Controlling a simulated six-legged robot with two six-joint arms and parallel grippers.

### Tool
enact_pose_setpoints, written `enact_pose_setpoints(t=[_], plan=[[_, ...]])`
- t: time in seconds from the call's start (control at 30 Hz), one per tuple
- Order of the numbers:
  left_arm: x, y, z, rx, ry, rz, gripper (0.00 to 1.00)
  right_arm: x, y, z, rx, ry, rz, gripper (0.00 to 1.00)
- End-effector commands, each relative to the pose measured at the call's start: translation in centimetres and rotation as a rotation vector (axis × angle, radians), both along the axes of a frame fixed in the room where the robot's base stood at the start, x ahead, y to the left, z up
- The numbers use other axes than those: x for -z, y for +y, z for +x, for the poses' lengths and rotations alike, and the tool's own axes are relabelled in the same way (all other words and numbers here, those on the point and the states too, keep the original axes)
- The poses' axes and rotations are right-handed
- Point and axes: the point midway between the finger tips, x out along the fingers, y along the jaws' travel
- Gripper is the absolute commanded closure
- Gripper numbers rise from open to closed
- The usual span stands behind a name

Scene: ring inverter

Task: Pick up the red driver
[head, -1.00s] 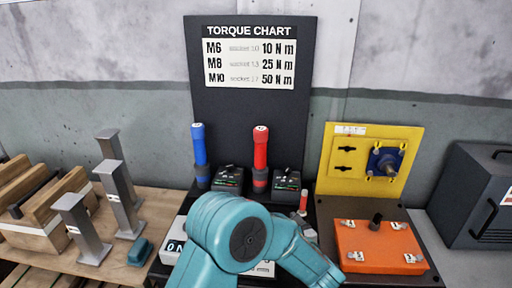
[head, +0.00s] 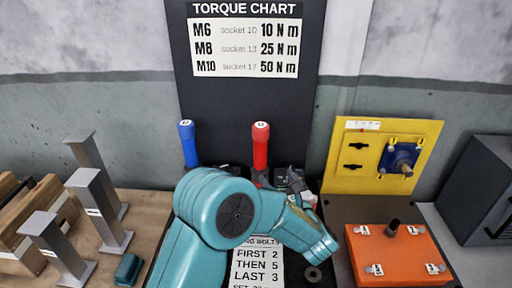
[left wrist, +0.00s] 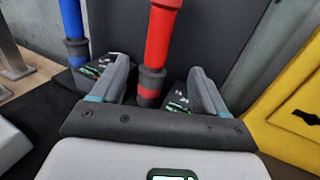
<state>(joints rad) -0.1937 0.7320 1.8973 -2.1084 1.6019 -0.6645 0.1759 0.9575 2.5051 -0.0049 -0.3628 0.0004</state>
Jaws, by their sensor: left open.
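The red driver (head: 260,146) stands upright in front of the black torque chart board, to the right of the blue driver (head: 188,143). In the left wrist view the red driver (left wrist: 159,45) rises between the fingers of my left gripper (left wrist: 158,88), which is open, with a finger on each side and slightly nearer the camera. I cannot tell whether either finger touches it. In the head view my left gripper (head: 278,180) is at the driver's lower part, and my teal arm hides much of the area in front. My right gripper is not in view.
Small black boxes with green displays, one of them (left wrist: 178,106), stand beside the drivers. A yellow panel (head: 343,180) and an orange plate (head: 392,255) are to the right. Grey metal posts (head: 96,205) and a wooden block are to the left.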

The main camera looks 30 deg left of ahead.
Motion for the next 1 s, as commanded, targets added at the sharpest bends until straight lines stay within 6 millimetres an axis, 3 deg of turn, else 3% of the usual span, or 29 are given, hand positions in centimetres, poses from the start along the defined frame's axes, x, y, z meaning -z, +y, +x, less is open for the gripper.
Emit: enact_pose_setpoints(t=[0.4, 0.67, 0.83, 1.0], plan=[[-0.1, 6.9, 4.6, -0.004, 0.001, 0.000, 0.26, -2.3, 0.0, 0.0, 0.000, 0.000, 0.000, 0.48], [-0.1, 9.0, 6.0, -0.001, 0.001, 0.000, 0.26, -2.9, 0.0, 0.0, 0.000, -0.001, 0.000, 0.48], [-0.1, 11.7, 7.2, -0.004, 0.001, 0.000, 0.26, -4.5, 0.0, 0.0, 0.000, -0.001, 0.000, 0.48], [0.2, 13.2, 8.5, -0.001, 0.002, 0.000, 0.26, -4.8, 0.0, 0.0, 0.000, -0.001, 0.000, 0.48]])
